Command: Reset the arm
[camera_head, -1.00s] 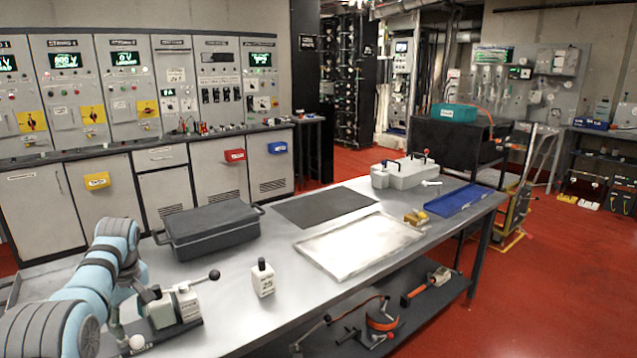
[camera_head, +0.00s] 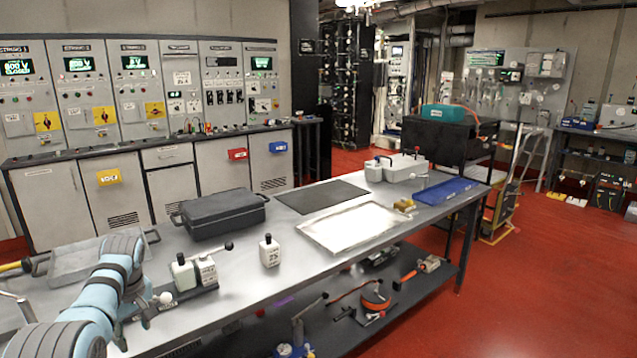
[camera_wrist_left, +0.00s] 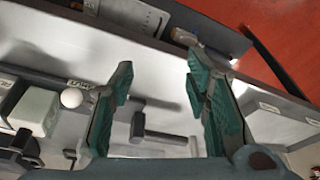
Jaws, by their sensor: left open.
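My left arm, light blue with grey joints, comes in at the lower left of the head view and bends down toward the bench edge. Its gripper is mostly hidden there behind the arm. In the left wrist view the left gripper (camera_wrist_left: 155,95) has its two green-padded fingers wide apart, with nothing between them. A hammer-shaped grey tool (camera_wrist_left: 160,135) shows below and beyond the fingers. A white ball knob (camera_wrist_left: 71,98) and a pale block (camera_wrist_left: 34,110) lie left of them. My right gripper is in neither view.
A grey tray (camera_head: 85,263) lies by my arm. Red floor at right is open.

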